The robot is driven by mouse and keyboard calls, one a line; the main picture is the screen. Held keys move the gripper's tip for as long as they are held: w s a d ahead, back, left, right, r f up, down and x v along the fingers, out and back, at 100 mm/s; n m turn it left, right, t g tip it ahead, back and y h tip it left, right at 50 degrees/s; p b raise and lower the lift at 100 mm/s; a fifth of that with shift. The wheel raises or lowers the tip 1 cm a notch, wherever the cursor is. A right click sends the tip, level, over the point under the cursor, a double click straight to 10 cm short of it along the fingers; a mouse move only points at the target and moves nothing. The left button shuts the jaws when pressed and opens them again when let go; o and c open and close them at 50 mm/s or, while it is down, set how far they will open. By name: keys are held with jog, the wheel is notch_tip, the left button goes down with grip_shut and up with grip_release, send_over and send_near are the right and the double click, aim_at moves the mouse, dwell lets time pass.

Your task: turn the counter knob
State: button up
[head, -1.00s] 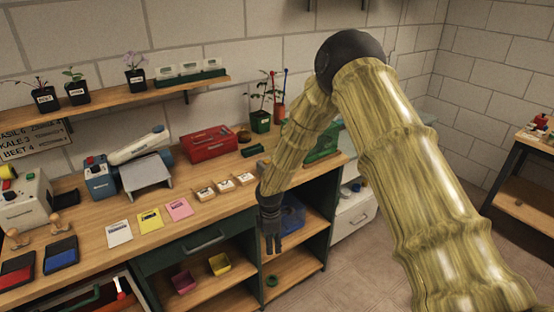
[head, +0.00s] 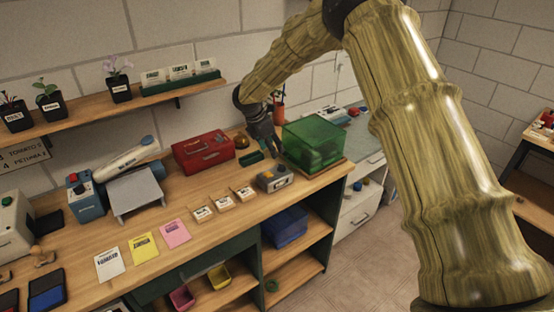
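A small grey box (head: 274,179) with small fittings on top stands near the right front of the wooden bench. It may be the counter, but its knob is too small to make out surely. My gripper (head: 266,147) points down over the back of the bench, behind and slightly left of the grey box and apart from it. Its fingers are dark and small in the view, and their opening is unclear. I see nothing held in it.
A green translucent box (head: 316,143) stands right of the grey box. A red case (head: 204,149) lies to the left, and several small cards on wooden blocks (head: 223,204) lie in front. A blue machine (head: 87,196) stands farther left. My arm hides part of the right side.

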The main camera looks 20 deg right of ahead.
aim_at(281, 165)
jog(key=p+x, duration=0.3)
jog(key=x, duration=0.4)
jog(key=shift+s+d+f, duration=0.1)
jog(key=shift+s+f, duration=0.05)
jog(key=shift+f, duration=0.1)
jog(key=shift+d+f, duration=0.15)
jog(key=shift+f, duration=0.2)
jog(key=shift+d+f+p, duration=0.15)
jog(key=shift+p, duration=0.15)
jog(key=shift+s, duration=0.4)
jog(key=shift+w+d+f, duration=0.1)
jog(key=shift+w+f, duration=0.25)
jog(key=shift+s+r, duration=0.2)
jog(key=shift+r, duration=0.05)
jog(key=c, duration=0.8)
jog(key=shift+f, duration=0.1)
jog(key=shift+c, duration=1.1)
